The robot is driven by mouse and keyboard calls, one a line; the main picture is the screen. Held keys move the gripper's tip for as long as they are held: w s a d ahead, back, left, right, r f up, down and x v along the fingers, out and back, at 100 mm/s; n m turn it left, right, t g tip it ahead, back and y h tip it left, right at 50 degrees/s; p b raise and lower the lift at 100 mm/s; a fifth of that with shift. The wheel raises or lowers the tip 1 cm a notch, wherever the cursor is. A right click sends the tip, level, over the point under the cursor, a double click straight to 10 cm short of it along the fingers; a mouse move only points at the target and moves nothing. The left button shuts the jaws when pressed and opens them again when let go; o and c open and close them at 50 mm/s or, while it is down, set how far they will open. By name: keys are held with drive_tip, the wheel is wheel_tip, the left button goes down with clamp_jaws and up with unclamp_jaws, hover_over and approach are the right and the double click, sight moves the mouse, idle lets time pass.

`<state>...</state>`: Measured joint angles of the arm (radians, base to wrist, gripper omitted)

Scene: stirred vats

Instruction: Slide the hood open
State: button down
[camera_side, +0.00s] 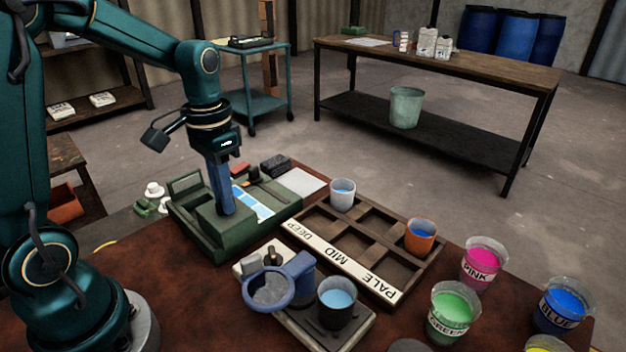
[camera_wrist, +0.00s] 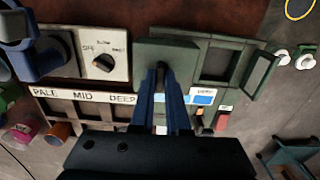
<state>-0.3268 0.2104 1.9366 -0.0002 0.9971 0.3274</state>
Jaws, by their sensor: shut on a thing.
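The green device (camera_side: 275,222) stands on the brown table, with a blocky green hood (camera_side: 208,232) at its near left part. In the wrist view the hood (camera_wrist: 146,56) is a flat green cover at the device's left end, with a square recess (camera_wrist: 218,64) uncovered to its right. My gripper (camera_side: 226,210) points straight down with its blue fingers closed at the hood's top. In the wrist view my gripper (camera_wrist: 162,76) is shut on a small dark handle (camera_wrist: 160,68) on the hood; the fingers partly hide it.
A wooden tray (camera_side: 392,222) marked DEEP, MID and PALE holds a white cup (camera_side: 342,194) and an orange cup (camera_side: 420,237). A stirrer (camera_side: 268,287) with a dark cup (camera_side: 337,303) stands in front. Pink, green and blue paint cups stand at right.

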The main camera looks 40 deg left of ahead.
drive_tip(key=shift+d+r, duration=0.1)
drive_tip(key=shift+d, duration=0.05)
drive_tip(key=c, duration=0.9)
unclamp_jaws()
drive_tip(key=shift+r, duration=2.55)
drive_tip(key=shift+w+d+r, duration=0.1)
drive_tip(key=shift+d+r, duration=0.1)
drive_tip(key=shift+r, duration=0.05)
drive_tip(key=s+d+t, duration=0.5)
drive_tip(key=s+d, duration=0.2)
drive_tip(key=s, duration=0.2)
drive_tip(key=shift+d+r+t, duration=0.2)
drive_tip(key=shift+r+t, duration=0.1)
drive_tip(key=shift+r, duration=0.05)
